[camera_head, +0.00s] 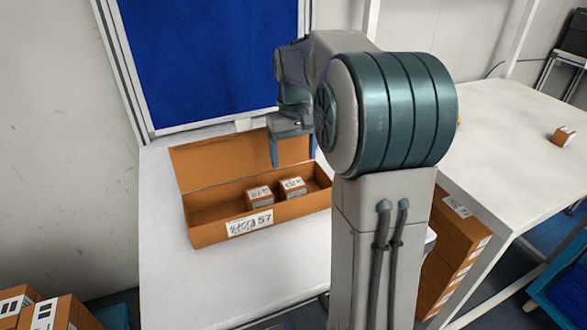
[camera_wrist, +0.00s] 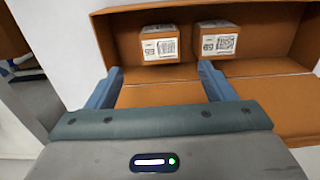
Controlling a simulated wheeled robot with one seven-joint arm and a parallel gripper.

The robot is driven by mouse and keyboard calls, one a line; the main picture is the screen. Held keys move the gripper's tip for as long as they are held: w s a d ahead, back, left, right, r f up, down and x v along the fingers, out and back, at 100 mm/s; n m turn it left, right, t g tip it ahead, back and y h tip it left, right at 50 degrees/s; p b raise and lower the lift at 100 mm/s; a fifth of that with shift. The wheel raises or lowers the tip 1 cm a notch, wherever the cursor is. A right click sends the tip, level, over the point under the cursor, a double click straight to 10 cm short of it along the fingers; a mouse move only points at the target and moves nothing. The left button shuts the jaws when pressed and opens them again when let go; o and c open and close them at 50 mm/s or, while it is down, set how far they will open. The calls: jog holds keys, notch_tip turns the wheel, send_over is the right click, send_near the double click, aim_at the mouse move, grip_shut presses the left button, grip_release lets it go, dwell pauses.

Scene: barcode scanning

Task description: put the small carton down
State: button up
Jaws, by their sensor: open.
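Two small cartons with white labels stand side by side inside an open brown box (camera_head: 208,238). In the head view one carton (camera_head: 260,197) is nearer the middle of the box and the other (camera_head: 292,187) is just right of it. In the wrist view they show as a left carton (camera_wrist: 160,45) and a right carton (camera_wrist: 216,38). My gripper (camera_wrist: 160,75) is open, with nothing between its fingers, over the box's raised flap. Both cartons are beyond the fingertips.
The box stands on a white table (camera_head: 175,290) in front of a blue panel (camera_head: 205,55). Another small carton (camera_head: 562,136) sits on the white table at right. Stacked brown boxes (camera_head: 455,240) stand between the tables, and more boxes (camera_head: 50,312) lie at lower left.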

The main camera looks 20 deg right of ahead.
jog(key=s+a+f+t, duration=0.1)
jog(key=s+a, duration=0.4)
jog(key=s, duration=0.6)
jog(key=s+a+f+t, duration=0.2)
jog(key=s+a, duration=0.3)
jog(key=s, duration=0.5)
jog(key=shift+s+f, duration=0.4)
jog(key=shift+f, duration=0.45)
